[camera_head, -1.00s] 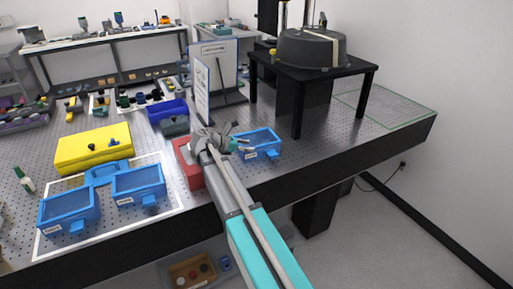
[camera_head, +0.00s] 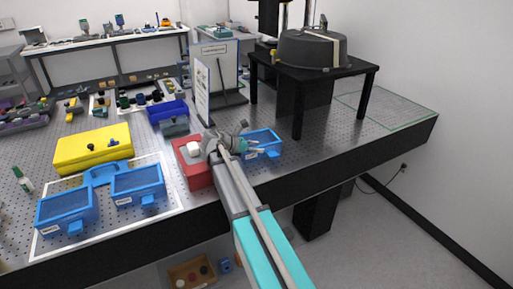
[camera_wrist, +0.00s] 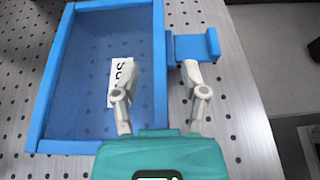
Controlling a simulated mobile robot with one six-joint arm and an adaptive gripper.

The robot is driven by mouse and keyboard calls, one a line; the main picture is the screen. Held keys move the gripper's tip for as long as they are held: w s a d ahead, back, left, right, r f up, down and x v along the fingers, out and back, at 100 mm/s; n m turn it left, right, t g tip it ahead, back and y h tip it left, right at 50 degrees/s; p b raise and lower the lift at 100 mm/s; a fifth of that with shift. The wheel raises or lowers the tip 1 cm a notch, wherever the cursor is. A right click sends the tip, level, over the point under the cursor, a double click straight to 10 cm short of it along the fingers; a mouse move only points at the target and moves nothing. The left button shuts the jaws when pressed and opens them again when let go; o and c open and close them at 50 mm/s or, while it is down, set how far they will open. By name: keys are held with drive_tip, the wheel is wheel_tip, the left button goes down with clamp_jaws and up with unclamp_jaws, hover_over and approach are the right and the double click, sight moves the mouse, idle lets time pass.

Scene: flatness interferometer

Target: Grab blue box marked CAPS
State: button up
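A blue box (camera_head: 264,137) with a clear-looking top stands on the perforated table, right of the red block, with my gripper over its left part. In the wrist view the blue box (camera_wrist: 85,140) fills the left side; its white label (camera_wrist: 115,88) is partly covered by a finger and cannot be read in full. A blue tab (camera_wrist: 192,46) sticks out from its right wall. My gripper (camera_wrist: 159,68) is open, one finger over the box top, the other near the tab, with the wall between them in the picture. Contact cannot be told. My gripper (camera_head: 242,141) also shows in the head view.
The red block (camera_head: 198,175) with a white piece stands close on the left. Two similar blue boxes (camera_head: 66,208) (camera_head: 138,184) and a yellow case (camera_head: 93,149) lie farther left. A sign board (camera_head: 202,92) stands behind my gripper; a black stand (camera_head: 315,75) is behind right.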

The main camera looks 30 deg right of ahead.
clamp_jaws()
drive_tip(key=shift+r, duration=0.15)
idle(0.4)
wheel_tip(320, 180, up, 3)
drive_tip(key=p, duration=0.3)
drive_tip(key=s+a+r+p, duration=0.7)
drive_tip(key=s+r+p, duration=0.2)
drive_tip(key=s, duration=0.3)
drive_tip(key=shift+a+r+p, duration=0.15)
drive_tip(key=shift+r+p, duration=0.2)
drive_tip(key=shift+p, duration=0.2)
